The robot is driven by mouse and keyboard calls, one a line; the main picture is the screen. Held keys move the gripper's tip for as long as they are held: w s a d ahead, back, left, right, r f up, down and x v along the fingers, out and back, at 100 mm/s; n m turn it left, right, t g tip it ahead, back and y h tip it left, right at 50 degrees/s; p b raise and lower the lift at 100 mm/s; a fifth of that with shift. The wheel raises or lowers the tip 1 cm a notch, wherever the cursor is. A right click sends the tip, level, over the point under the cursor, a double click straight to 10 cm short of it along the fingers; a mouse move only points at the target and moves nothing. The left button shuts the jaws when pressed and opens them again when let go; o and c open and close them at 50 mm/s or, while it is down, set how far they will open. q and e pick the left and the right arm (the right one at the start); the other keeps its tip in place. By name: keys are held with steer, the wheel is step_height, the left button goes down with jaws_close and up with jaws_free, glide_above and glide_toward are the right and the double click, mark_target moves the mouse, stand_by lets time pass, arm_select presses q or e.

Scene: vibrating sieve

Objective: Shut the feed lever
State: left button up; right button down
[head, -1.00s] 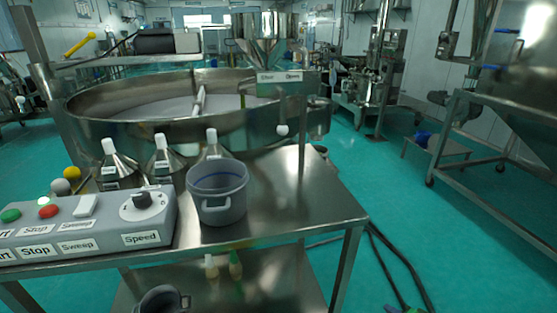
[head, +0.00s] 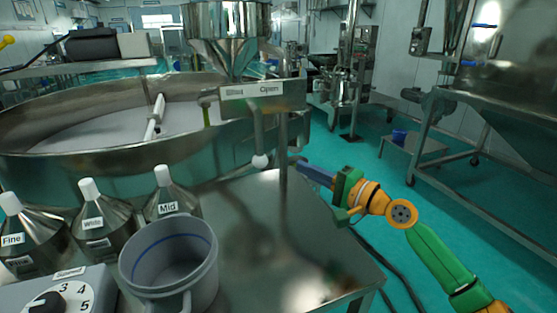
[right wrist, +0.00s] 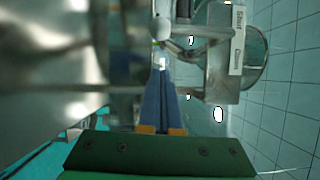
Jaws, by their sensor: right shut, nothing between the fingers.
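The feed lever (head: 259,132) is a grey bar with a white ball knob (head: 260,161). It hangs down below the hopper's label plate (head: 250,91), whose right word reads "Open"; the left word looks like "Shut" but is blurred. The plate also shows in the right wrist view (right wrist: 237,42). My right gripper (head: 303,166) comes in from the right, just right of the knob and post, at about knob height. Its blue fingers (right wrist: 160,72) are shut and empty. A gap shows between fingertips and knob in the head view. My left gripper is out of view.
A steel post (head: 283,160) stands between gripper and knob in the picture. The steel table (head: 330,250) is clear below. A grey bucket (head: 170,262), cone-shaped containers (head: 165,197) and the control box (head: 65,295) stand to the left. The round sieve (head: 60,175) lies behind.

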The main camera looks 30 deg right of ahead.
mark_target(260, 138)
steer(key=w+a+p, duration=0.4)
steer(key=w, duration=0.1)
steer(key=shift+w, duration=0.3)
steer(key=shift+a, duration=0.1)
